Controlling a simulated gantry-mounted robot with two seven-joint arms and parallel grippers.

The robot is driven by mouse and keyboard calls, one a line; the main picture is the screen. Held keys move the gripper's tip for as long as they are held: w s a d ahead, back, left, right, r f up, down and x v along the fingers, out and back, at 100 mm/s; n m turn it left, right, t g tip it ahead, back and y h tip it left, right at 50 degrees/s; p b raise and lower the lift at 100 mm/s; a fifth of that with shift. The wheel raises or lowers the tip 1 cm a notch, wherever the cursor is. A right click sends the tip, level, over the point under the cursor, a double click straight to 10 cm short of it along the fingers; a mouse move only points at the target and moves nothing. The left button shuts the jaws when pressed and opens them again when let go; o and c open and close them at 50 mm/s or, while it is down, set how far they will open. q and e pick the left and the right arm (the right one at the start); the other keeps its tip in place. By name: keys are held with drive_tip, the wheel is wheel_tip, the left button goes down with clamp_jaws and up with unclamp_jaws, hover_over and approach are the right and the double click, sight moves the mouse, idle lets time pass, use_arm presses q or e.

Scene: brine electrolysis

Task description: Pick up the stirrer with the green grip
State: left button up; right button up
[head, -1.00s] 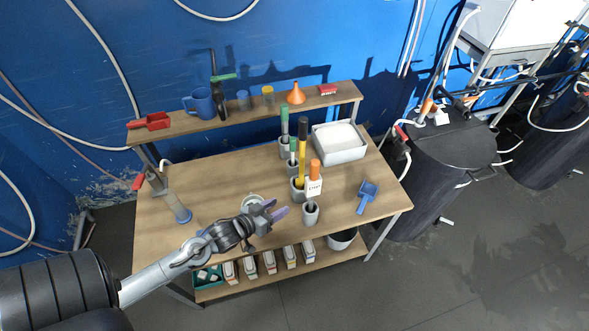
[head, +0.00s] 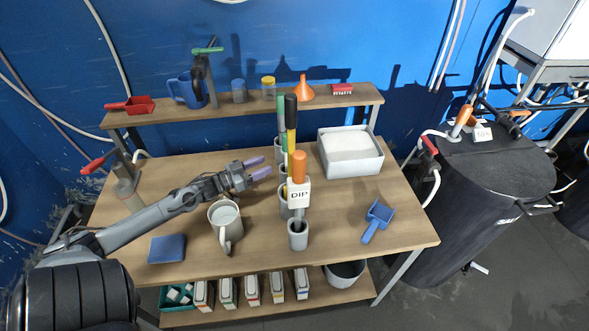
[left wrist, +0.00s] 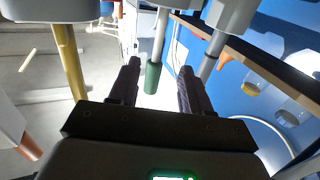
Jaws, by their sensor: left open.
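The stirrer with the green grip stands upright in a grey holder in the row on the table. In the left wrist view its dark green grip (left wrist: 152,78) shows at the end of a grey rod, in line with the gap between my fingers. In the head view it is partly hidden among the other tools. My left gripper (head: 264,168) is open and empty, just left of the row, with its fingers pointing at it. In the left wrist view the fingers (left wrist: 157,88) are apart and do not visibly hold the grip. My right gripper is not in view.
An orange-gripped tool (head: 299,167) with a DIP tag and a yellow rod (left wrist: 72,60) stand close by in the same row. A grey rod (left wrist: 212,52) is on the other side. A mug (head: 225,220) stands below my arm; a white tray (head: 350,173) is behind right.

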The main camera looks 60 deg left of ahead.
use_arm(q)
drive_tip(key=w+b, duration=0.2)
drive_tip(key=w, duration=0.8)
drive_tip(key=shift+d+r, duration=0.2)
drive_tip(key=shift+d, duration=0.15)
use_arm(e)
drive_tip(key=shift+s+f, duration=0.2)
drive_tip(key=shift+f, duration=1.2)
use_arm(q)
drive_tip(key=shift+c, duration=0.3)
clamp_jaws()
